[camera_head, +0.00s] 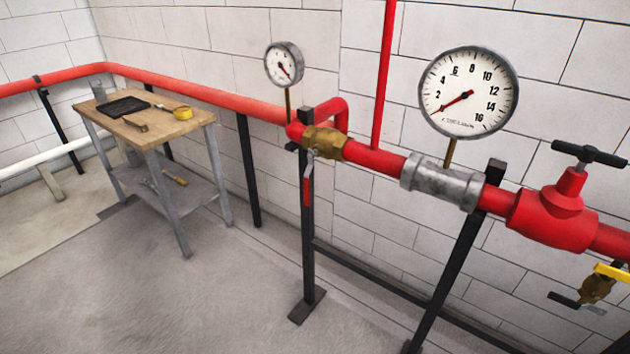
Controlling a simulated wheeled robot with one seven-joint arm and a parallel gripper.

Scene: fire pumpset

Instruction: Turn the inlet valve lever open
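A brass valve (325,144) sits in the red pipe near the middle of the view. A lever with a red grip (307,185) hangs down from it, roughly crosswise to the pipe and close in front of a dark support post. At the right edge, a smaller brass valve (597,288) hangs below the pipe. A yellow handle (612,272), partly cut off by the frame, and a dark bar (577,303) are beside it. The picture does not label which is the inlet valve. My gripper is not in view.
A small gauge (284,64) and a large gauge (469,92) stand above the pipe. A red valve with a black T-handle (589,153) is at right. Dark posts (308,260) support the pipe. A workbench (150,126) with tools stands at left. The floor before it is clear.

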